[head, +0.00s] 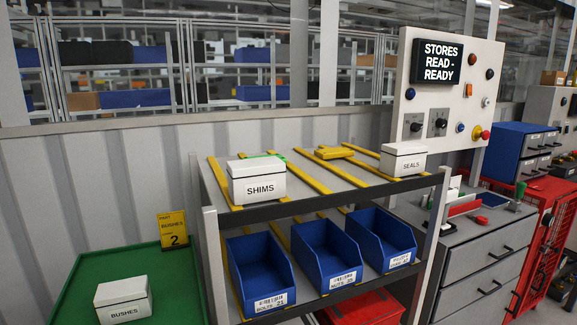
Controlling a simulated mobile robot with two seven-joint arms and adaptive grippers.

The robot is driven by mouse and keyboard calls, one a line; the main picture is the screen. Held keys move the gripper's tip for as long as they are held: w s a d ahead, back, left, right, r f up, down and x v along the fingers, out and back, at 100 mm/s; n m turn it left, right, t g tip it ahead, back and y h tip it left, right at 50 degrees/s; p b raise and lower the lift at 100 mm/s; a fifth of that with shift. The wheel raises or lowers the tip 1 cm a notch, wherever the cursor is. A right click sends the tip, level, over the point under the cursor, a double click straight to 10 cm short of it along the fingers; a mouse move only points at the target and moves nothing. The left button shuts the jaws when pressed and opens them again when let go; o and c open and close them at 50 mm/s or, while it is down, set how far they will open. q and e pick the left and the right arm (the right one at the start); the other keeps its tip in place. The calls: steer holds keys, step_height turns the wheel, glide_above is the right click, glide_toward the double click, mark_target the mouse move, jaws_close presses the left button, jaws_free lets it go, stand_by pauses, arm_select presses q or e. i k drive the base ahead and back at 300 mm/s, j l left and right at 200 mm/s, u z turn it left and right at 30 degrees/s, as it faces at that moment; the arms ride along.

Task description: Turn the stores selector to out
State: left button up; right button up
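A pale control panel (479,110) stands upright at the back right. Its black display (441,62) reads "STORES READ - READY". Two dark rotary selectors sit side by side low on the panel's left, a left one (413,126) and a right one (438,123). Their labels are too small to read, so I cannot tell which is the stores selector or which way each points. Neither of my grippers is in view.
A rack (330,203) holds a SHIMS box (257,181), a SEALS box (403,160) and blue bins (327,255). A BUSHES box (123,300) sits on a green surface (73,274). Grey drawers (487,257) stand below the panel; a red cabinet (545,220) is at right.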

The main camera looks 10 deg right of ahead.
mark_target(414, 127)
steer(key=i+l+z, duration=0.1)
steer(key=l+z, duration=0.35)
steer(key=i+l+z, duration=0.15)
steer(key=l+z, duration=0.3)
steer(key=i+l+z, duration=0.25)
steer(key=i+l, duration=0.4)
steer(key=l, duration=0.1)
